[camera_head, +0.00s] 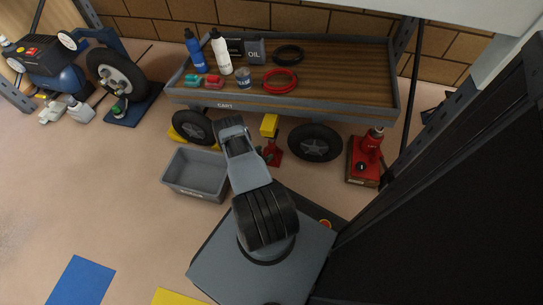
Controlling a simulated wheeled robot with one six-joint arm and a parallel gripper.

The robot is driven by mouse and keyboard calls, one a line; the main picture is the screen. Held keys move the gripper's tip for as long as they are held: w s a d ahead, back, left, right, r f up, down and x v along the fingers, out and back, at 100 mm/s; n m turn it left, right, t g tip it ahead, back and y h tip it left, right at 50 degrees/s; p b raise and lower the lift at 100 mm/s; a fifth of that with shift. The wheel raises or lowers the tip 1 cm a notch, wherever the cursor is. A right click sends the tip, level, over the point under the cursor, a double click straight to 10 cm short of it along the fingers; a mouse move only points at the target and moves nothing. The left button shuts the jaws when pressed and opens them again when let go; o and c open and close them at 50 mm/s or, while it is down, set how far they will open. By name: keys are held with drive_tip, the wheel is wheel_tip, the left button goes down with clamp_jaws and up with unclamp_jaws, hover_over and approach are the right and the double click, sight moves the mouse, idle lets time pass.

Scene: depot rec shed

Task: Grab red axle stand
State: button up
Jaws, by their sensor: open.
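A red axle stand (272,154) stands on the floor under the front edge of the cart, between its two black wheels. A yellow block-shaped piece (269,126) shows just above it; I cannot tell whether it is part of the stand. My arm rises from my base just left of the stand and covers a little of the view beside it. I cannot make out my gripper's fingers; they seem hidden behind my arm. Nothing is seen touching the stand.
A grey bin (196,173) stands left of my arm. The cart (330,92) overhangs the stand and carries bottles, an oil can and coils. A red jack (370,148) stands right of the right wheel (315,142). A compressor (60,70) is far left.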

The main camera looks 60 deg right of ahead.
sight(271, 150)
drive_tip(key=b+x, duration=0.3)
drive_tip(key=x, duration=0.3)
drive_tip(key=shift+a, duration=0.1)
drive_tip(key=shift+d, duration=0.45)
drive_tip(key=shift+c, duration=0.3)
clamp_jaws()
